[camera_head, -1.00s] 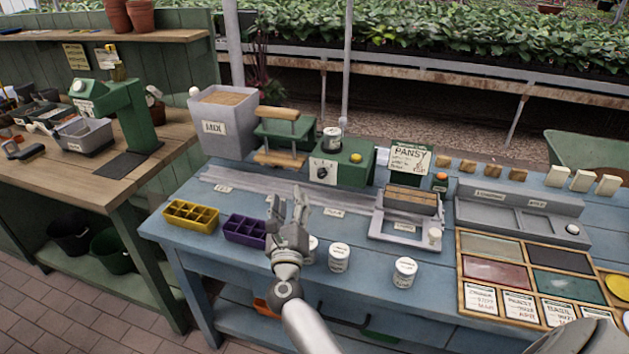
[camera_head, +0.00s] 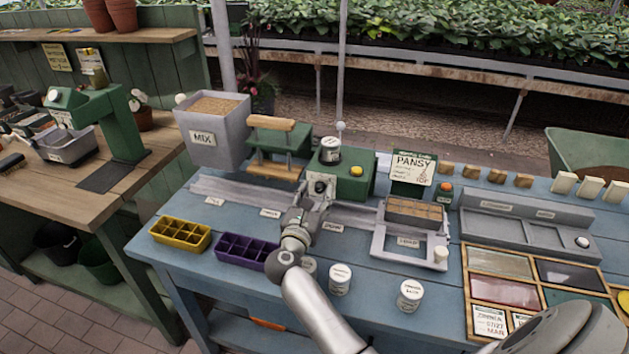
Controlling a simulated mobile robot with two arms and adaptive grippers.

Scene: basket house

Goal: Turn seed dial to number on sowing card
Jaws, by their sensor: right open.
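The seed dial (camera_head: 319,187) is a dark knob on a white plate on the front of the green seeder box (camera_head: 352,183). My right gripper (camera_head: 316,197) is open, its fingers at the dial and partly covering it. I cannot tell whether they touch it. The dial's numbers and pointer are too small or hidden to read. The sowing card (camera_head: 413,168) reads PANSY and stands on a green holder to the right of the box. Its smaller lines are not legible. My left gripper is not in view.
A yellow tray (camera_head: 180,235) and a purple tray (camera_head: 247,251) lie left of my arm. White jars (camera_head: 340,280) stand along the front edge. A grey MIX bin (camera_head: 213,132) stands at the left, and a grey tray frame (camera_head: 408,243) lies right of the gripper.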

